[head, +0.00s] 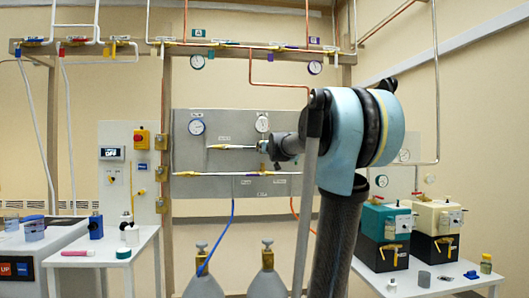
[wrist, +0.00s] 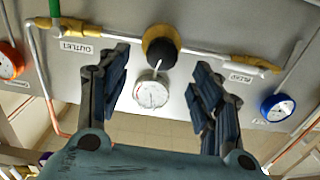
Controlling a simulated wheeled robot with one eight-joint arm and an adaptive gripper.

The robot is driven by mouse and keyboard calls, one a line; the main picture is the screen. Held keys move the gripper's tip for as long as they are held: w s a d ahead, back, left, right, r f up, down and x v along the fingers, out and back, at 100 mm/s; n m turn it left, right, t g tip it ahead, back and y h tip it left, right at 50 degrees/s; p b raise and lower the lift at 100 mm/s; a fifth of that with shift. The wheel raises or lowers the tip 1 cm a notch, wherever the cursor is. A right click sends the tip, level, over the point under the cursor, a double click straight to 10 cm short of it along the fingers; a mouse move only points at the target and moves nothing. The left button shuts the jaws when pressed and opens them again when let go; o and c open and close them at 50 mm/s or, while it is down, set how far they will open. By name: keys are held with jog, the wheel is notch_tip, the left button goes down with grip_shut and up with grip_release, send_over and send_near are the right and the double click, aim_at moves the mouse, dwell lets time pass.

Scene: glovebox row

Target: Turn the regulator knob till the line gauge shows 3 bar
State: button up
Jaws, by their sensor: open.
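The regulator knob (wrist: 162,52), black with a brass collar, shows at the upper middle of the wrist view. A white gauge (wrist: 152,91) sits beside it; in the head view this gauge (head: 262,124) is above the brass fitting. Its reading is too small to tell. Which gauge is the line gauge I cannot tell. My gripper (wrist: 161,62) is open and empty, its two fingers on either side of the knob in the picture, apparently short of it. In the head view my gripper (head: 268,147) faces the grey panel, and the knob is mostly hidden behind it.
A blue-rimmed gauge (wrist: 278,107) and an orange-rimmed gauge (wrist: 8,60) flank the knob. Brass valves and pipes run across the grey panel (head: 190,190). Two grey cylinders (head: 267,283) stand below. Side tables stand left and right.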

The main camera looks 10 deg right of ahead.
jog(key=w, duration=0.9)
jog(key=c, duration=1.1)
